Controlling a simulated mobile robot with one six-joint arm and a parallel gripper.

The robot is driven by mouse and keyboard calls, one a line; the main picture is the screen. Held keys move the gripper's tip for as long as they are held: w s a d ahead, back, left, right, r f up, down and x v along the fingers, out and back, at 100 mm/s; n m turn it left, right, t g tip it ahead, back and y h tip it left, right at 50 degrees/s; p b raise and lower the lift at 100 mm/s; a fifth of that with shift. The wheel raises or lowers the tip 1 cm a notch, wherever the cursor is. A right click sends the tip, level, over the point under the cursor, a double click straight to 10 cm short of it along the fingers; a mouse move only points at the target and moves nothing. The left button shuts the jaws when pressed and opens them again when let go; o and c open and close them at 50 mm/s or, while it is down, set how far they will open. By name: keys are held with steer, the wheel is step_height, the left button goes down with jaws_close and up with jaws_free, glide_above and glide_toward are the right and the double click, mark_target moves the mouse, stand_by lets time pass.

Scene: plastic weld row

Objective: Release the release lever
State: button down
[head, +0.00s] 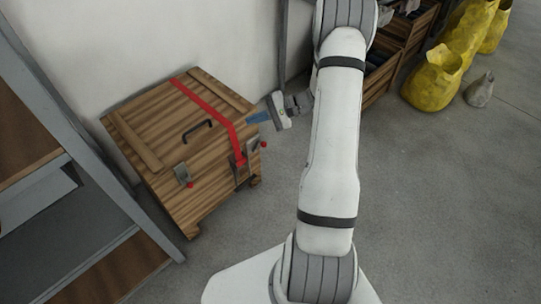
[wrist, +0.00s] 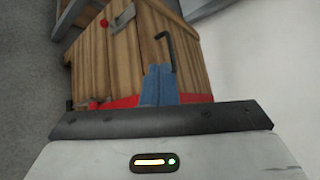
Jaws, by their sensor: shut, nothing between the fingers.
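A wooden crate (head: 165,125) stands on the floor at the left, with a red strap (head: 207,101) over its lid and down its front. A metal buckle (head: 241,168) with a red part sits on the strap at the front; it looks like the release lever, but its setting is too small to tell. My gripper (head: 254,118) has blue fingers, shut and empty, near the crate's right top edge, apart from the buckle. In the wrist view the shut fingers (wrist: 159,84) cover part of the crate (wrist: 125,55) and strap (wrist: 126,102); the buckle is not clearly seen.
The lid has a black handle (head: 198,131). Latches with red knobs (head: 190,185) flank the buckle. A shelf rack (head: 95,190) stands close at the left, a wall behind. Yellow sacks (head: 433,80) and more crates (head: 408,30) are at the upper right.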

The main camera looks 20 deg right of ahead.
steer(key=d+f+m+t+h+b, duration=0.2)
steer(key=d+f, duration=0.4)
steer(key=f, duration=0.5)
steer(key=d+f+m+t+h+b, duration=0.2)
steer(key=d+f+m+t+b, duration=0.2)
steer(key=f, duration=0.7)
steer(key=d+f+m+t+h+b, duration=0.2)
steer(key=d+f+t, duration=0.4)
steer(key=f, duration=0.5)
steer(key=shift+d+f+m+h+b, duration=0.15)
steer(key=shift+d+m+h+b, duration=0.15)
steer(key=shift+d+m+b, duration=0.55)
steer(key=shift+w+d+m, duration=0.1)
steer(key=shift+d+m, duration=0.1)
steer(key=shift+m, duration=0.05)
steer(key=w+a+r+b, duration=0.2)
steer(key=w+a+b, duration=0.1)
steer(key=w+a, duration=0.4)
steer(key=shift+w+r, duration=0.25)
steer(key=shift+w, duration=0.65)
